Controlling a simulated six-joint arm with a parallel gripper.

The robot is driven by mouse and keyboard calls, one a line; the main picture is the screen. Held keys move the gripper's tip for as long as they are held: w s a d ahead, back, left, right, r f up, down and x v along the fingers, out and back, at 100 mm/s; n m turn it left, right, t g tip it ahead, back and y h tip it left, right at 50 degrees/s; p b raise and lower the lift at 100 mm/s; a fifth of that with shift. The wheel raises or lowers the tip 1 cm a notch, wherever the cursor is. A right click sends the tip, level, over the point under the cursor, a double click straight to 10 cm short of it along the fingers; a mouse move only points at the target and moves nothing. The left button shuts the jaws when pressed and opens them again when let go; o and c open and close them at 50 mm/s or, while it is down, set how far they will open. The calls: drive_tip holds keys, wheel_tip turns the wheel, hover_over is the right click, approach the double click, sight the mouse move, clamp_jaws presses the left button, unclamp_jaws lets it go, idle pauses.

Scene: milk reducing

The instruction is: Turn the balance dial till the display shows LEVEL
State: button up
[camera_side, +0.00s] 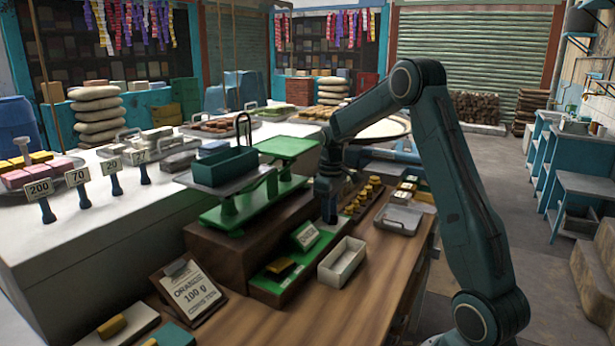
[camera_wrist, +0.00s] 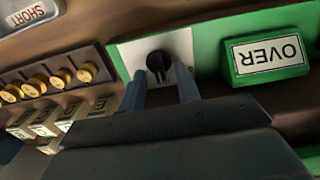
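The black balance dial (camera_wrist: 158,63) sits on a white plate in the wrist view. Beside it on the green panel, the display (camera_wrist: 268,54) reads OVER, upside down in this view. In the side view the display (camera_side: 305,236) stands at the front of the scale's base, its text too small to read. My gripper (camera_wrist: 160,76) is open, its two fingers apart on either side of the dial; I cannot tell whether they touch it. In the side view my gripper (camera_side: 329,212) points down beside the scale and hides the dial.
The green balance scale (camera_side: 236,214) carries a dark green box (camera_side: 224,167) on its left pan. A white tray (camera_side: 342,262) lies close in front of my gripper. Brass weights (camera_side: 374,182) stand to the right. An ORANGE 100 g card (camera_side: 190,292) stands at front left.

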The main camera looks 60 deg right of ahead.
drive_tip(key=shift+c, duration=0.4)
clamp_jaws()
drive_tip(key=shift+m, duration=0.4)
drive_tip(key=m, duration=0.5)
drive_tip(key=shift+d, duration=0.2)
drive_tip(key=m, duration=0.6)
drive_tip(key=shift+s+d, duration=0.15)
drive_tip(key=shift+o, duration=0.4)
unclamp_jaws()
